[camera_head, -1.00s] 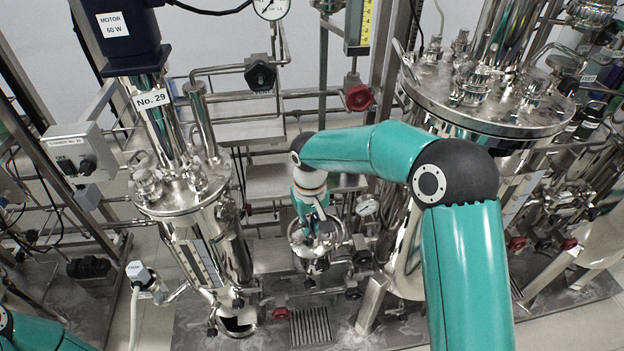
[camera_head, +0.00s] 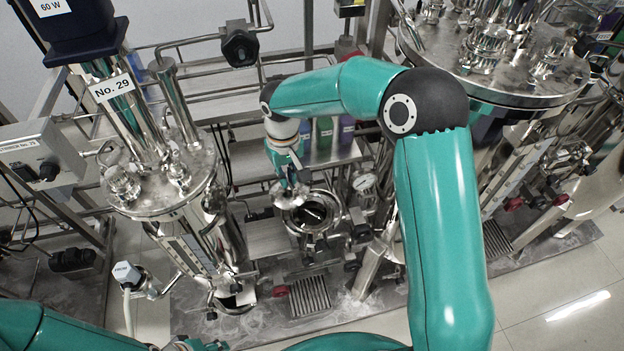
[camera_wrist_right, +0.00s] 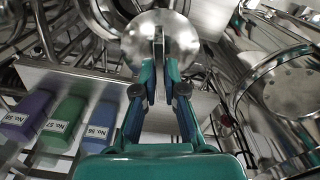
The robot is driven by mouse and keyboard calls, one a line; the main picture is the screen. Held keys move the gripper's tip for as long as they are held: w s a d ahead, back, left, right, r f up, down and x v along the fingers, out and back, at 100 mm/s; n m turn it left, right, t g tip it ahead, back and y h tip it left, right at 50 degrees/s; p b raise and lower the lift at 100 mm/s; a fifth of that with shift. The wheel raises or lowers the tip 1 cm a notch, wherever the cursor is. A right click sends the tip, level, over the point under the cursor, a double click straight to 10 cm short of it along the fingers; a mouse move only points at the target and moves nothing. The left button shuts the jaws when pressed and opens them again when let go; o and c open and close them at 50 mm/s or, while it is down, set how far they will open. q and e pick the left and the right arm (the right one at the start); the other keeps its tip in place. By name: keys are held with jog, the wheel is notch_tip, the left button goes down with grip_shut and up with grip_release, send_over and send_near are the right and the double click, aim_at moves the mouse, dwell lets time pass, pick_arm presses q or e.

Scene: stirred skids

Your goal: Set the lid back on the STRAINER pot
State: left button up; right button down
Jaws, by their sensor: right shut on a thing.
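The strainer pot (camera_head: 333,225) is a small steel vessel in the middle of the head view. Its top is uncovered and its dark inside shows. My right gripper (camera_head: 290,187) is above the pot's far left side, shut on the handle of the lid (camera_head: 288,200). In the right wrist view the lid (camera_wrist_right: 160,30) is a round steel disc held between the fingertips (camera_wrist_right: 160,68); it hides what is behind it. The lid is off to one side of the opening, and its gap above the rim is unclear. My left arm shows along the bottom left; its gripper is mostly cut off.
A large steel vessel (camera_head: 480,75) stands right, and a narrower one marked No. 29 (camera_head: 150,195) left. A pressure gauge (camera_head: 363,182) is just right of the pot. A shelf with coloured bottles (camera_wrist_right: 60,125) is behind. Pipes and valves crowd the area.

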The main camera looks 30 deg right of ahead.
jog(key=shift+s+d+r+n+p, duration=0.1)
jog(key=shift+d+r+n+p, duration=0.2)
jog(key=shift+n, duration=0.2)
jog(key=s+d+f+n+p, duration=0.2)
jog(key=s+n+p, duration=0.3)
jog(key=n, duration=0.9)
jog(key=shift+d+f+p, duration=0.3)
jog(key=shift+d+p, duration=0.1)
jog(key=shift+d, duration=0.15)
jog(key=shift+f, duration=0.1)
jog(key=shift+f+b, duration=0.75)
jog(key=shift+b, duration=0.1)
jog(key=shift+f+b, duration=0.65)
jog(key=shift+b, duration=0.05)
dwell(2.0)
dwell(0.3)
